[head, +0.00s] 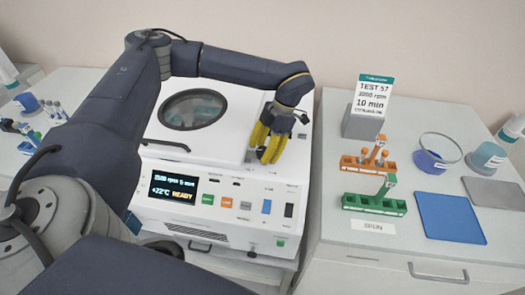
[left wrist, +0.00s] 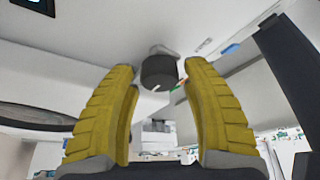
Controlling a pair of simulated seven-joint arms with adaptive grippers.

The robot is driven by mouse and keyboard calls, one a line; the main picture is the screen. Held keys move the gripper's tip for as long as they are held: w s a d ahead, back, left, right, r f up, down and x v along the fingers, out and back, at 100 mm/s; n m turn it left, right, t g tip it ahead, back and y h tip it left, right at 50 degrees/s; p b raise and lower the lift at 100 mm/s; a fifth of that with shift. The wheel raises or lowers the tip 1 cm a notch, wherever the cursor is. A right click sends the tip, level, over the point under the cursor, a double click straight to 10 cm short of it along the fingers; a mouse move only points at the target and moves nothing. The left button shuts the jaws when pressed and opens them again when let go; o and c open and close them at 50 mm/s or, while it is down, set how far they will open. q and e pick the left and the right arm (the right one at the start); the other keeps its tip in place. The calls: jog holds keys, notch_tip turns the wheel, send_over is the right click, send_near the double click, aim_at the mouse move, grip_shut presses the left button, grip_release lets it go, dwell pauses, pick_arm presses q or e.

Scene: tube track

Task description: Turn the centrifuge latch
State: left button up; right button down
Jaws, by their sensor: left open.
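The white centrifuge (head: 225,215) stands at the middle of the head view. Its lid with a round dark window (head: 192,108) is down. Its front display (head: 175,188) reads "READY". In the left wrist view a dark round latch knob (left wrist: 158,72) with a pale mark line sits on a grey mount. My left gripper (head: 267,150) has yellow fingers and is over the right part of the machine's top, above the front panel. In the left wrist view the left gripper (left wrist: 163,75) is open, with the knob between its fingertips. In the head view the fingers hide the knob. My right gripper is not seen.
More small tubes (head: 55,110) stand on the left bench. My left arm crosses above the machine's left side.

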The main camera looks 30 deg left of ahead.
pick_arm(q)
jog(key=v, duration=1.1)
jog(key=shift+r, duration=0.35)
jog(key=shift+w+d, duration=0.1)
